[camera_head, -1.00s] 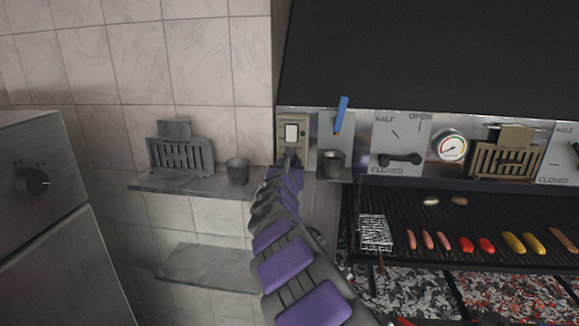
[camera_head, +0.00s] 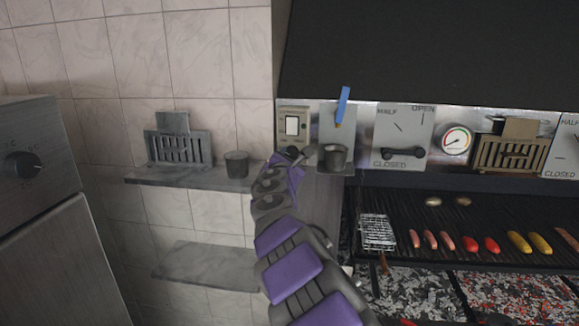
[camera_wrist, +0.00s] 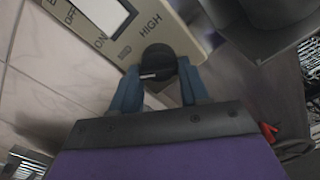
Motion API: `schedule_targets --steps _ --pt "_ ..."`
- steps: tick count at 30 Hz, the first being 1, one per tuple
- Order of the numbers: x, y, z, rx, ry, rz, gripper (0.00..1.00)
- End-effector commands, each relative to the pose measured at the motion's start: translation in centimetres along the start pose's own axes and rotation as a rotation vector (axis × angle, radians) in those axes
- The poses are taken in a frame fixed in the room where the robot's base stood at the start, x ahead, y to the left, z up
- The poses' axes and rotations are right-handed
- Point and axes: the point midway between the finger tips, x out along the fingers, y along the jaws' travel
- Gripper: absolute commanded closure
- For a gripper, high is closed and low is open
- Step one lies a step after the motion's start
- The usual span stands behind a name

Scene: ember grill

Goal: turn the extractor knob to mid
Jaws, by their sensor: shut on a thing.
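The extractor panel (camera_head: 292,124) is a beige plate with a white switch on the wall left of the hood. In the wrist view the panel (camera_wrist: 140,40) shows "OFF", "ON" and "HIGH" lettering. The black round knob (camera_wrist: 158,62) has a white mark pointing toward the left of the picture. My gripper (camera_wrist: 158,85) is shut on the knob, with one blue-grey finger on each side. In the head view my gripper (camera_head: 298,158) is at the panel's lower edge and mostly covers the knob. Other markings around the knob are hidden or unreadable.
A metal cup (camera_head: 333,156) on a bracket stands close right of my gripper. A shelf (camera_head: 190,177) with another cup (camera_head: 237,165) and a slotted rack (camera_head: 178,148) is at left. The grill (camera_head: 460,215) with food lies lower right.

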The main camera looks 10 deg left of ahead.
Motion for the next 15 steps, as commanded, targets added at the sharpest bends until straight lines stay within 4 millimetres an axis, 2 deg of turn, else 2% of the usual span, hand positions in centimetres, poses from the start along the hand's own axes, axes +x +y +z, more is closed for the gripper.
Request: schedule_targets --steps 6,15 --pt "-0.04 0.00 -0.35 0.190 0.002 0.002 0.86" --pt "-0.01 0.15 -0.30 0.383 0.003 0.002 0.86"
